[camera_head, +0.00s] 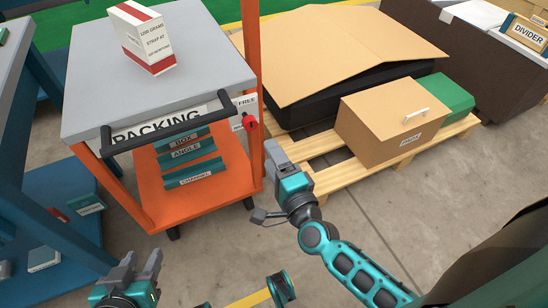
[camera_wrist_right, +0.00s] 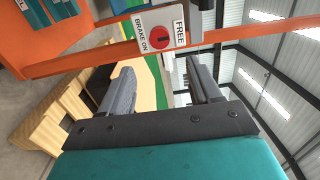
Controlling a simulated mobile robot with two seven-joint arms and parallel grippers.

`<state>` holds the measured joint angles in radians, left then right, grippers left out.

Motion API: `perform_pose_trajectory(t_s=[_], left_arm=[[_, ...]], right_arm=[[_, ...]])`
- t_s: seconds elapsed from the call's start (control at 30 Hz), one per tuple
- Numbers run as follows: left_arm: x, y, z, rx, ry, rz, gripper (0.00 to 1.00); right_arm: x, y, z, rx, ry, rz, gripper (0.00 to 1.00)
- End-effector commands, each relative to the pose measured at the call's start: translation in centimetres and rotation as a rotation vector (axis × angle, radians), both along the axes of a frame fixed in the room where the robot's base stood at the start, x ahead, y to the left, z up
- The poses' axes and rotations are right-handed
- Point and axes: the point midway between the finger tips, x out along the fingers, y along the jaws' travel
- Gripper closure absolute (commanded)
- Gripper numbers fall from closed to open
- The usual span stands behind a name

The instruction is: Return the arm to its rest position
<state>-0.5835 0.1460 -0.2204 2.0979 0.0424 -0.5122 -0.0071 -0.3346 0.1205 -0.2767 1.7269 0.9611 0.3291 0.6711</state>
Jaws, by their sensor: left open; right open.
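My right gripper (camera_head: 277,158) is beside the orange cart's (camera_head: 232,172) right front post, in the gap between the cart and the pallet. In the right wrist view its two grey fingers (camera_wrist_right: 160,86) stand apart with nothing between them. A red brake knob (camera_head: 250,122) is on the cart, up and left of this gripper; the right wrist view shows its FREE / BRAKE ON sign (camera_wrist_right: 172,22) beyond the fingers. My left gripper (camera_head: 138,264) is low at the bottom left, open and empty, over the floor in front of the cart.
The cart has a grey top (camera_head: 90,60) with a white and red box (camera_head: 141,38), a black handle (camera_head: 165,132) and teal labelled bins (camera_head: 190,160). A wooden pallet (camera_head: 325,183) on the right carries cartons (camera_head: 385,125). A blue rack (camera_head: 60,225) stands left.

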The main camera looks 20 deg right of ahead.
Motion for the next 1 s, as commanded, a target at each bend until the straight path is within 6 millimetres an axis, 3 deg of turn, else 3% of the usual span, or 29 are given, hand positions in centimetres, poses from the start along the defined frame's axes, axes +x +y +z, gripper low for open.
perform_pose_trajectory(t_s=[0.53,0.67,0.77,0.9,1.0], left_arm=[[-0.1,0.0,-0.2,0.001,0.005,0.000,0.57],[-0.1,0.0,-0.2,0.001,0.005,-0.001,0.57],[-0.1,0.0,-0.2,0.001,0.005,-0.001,0.57],[-0.2,0.0,-0.2,0.001,0.005,-0.001,0.57],[-0.2,0.0,-0.2,0.001,0.005,-0.001,0.57]], right_arm=[[-0.2,0.0,0.0,-0.002,0.000,0.001,0.37],[-0.6,0.8,0.2,-0.085,0.007,0.046,0.37],[-1.7,2.4,0.1,-0.292,0.023,0.149,0.37],[-4.5,4.5,-0.9,-0.744,0.069,0.348,0.37],[-6.6,4.6,-2.0,-1.061,0.111,0.470,0.37]])
